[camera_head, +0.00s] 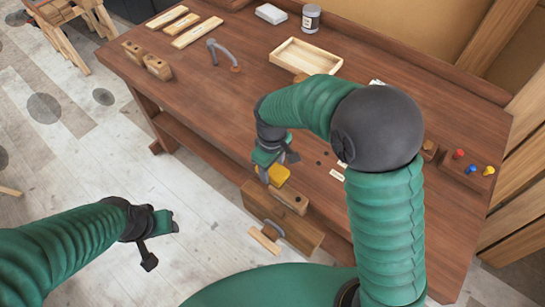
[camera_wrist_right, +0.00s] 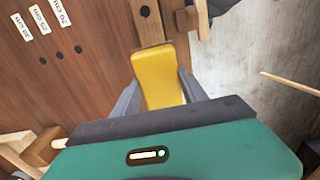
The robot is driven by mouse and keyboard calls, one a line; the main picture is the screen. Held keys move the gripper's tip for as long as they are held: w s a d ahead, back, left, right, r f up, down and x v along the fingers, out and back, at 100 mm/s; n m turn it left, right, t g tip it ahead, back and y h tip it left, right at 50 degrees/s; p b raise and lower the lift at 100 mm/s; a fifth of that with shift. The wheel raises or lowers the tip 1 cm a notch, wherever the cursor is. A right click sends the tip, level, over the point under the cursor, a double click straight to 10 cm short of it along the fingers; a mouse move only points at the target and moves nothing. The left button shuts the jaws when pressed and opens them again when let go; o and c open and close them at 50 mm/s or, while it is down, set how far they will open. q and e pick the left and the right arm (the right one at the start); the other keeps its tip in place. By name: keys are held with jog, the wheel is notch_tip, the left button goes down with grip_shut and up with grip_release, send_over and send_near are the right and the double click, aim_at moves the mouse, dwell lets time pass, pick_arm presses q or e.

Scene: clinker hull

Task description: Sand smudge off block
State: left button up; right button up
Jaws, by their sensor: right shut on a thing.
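My right gripper (camera_head: 272,176) is shut on a yellow sanding block (camera_head: 280,175), which also fills the middle of the right wrist view (camera_wrist_right: 158,78), between the fingers (camera_wrist_right: 160,95).
The workbench (camera_head: 200,95) has a vise (camera_head: 268,212) with a handle at its front edge. A wooden tray (camera_head: 305,57), a grey can (camera_head: 311,18), a clamp (camera_head: 222,55) and wooden strips stand farther back. Coloured pegs (camera_head: 473,168) are at right. My right arm hides part of the bench.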

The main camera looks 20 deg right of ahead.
jog(key=shift+w+d+r+p, duration=0.1)
jog(key=shift+w+r+p, duration=0.05)
jog(key=shift+r+p, duration=0.4)
jog(key=shift+w+d+r+p, duration=0.1)
jog(key=shift+r+p, duration=0.35)
jog(key=shift+r, duration=0.4)
jog(key=shift+s+a, duration=0.1)
jog(key=shift+s, duration=0.05)
